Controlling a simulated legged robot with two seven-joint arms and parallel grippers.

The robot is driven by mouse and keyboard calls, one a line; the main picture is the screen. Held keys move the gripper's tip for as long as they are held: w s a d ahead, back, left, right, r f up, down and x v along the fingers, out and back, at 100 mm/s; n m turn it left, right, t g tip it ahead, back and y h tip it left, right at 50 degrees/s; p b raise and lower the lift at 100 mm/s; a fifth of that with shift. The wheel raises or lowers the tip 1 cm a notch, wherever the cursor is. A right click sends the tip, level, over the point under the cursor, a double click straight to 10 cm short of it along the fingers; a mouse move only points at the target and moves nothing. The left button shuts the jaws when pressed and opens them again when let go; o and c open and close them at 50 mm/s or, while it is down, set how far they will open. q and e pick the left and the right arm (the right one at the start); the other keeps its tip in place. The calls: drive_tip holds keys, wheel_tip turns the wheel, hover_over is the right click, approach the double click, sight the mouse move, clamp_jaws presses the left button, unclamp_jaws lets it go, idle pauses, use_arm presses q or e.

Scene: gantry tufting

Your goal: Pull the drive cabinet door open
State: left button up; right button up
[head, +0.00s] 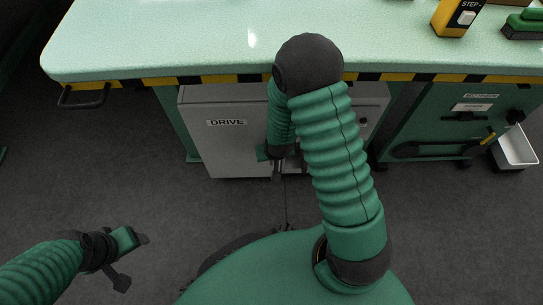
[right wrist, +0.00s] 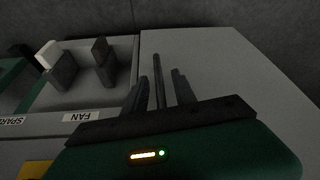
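The grey drive cabinet (head: 225,150) stands under the table, with a DRIVE label on its front. In the right wrist view its plain grey door panel (right wrist: 235,65) fills the right side. A thin dark upright bar (right wrist: 158,75), apparently the door handle, stands between the fingers of my right gripper (right wrist: 160,95). Those fingers are apart, with narrow gaps to the bar. In the head view my right gripper (head: 277,170) is low at the cabinet front, partly hidden by my own arm. My left gripper (head: 134,260) is open and empty, over the floor at lower left.
The pale green table (head: 160,45) has a striped edge above the cabinet. Dark switches (right wrist: 62,70) beside a FAN label stand left of the door panel. A green cabinet (head: 450,120) and a white bin (head: 515,148) are at right.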

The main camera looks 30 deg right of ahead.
drive_tip(key=shift+c, duration=0.3)
clamp_jaws()
drive_tip(key=shift+r, duration=0.1)
idle(1.0)
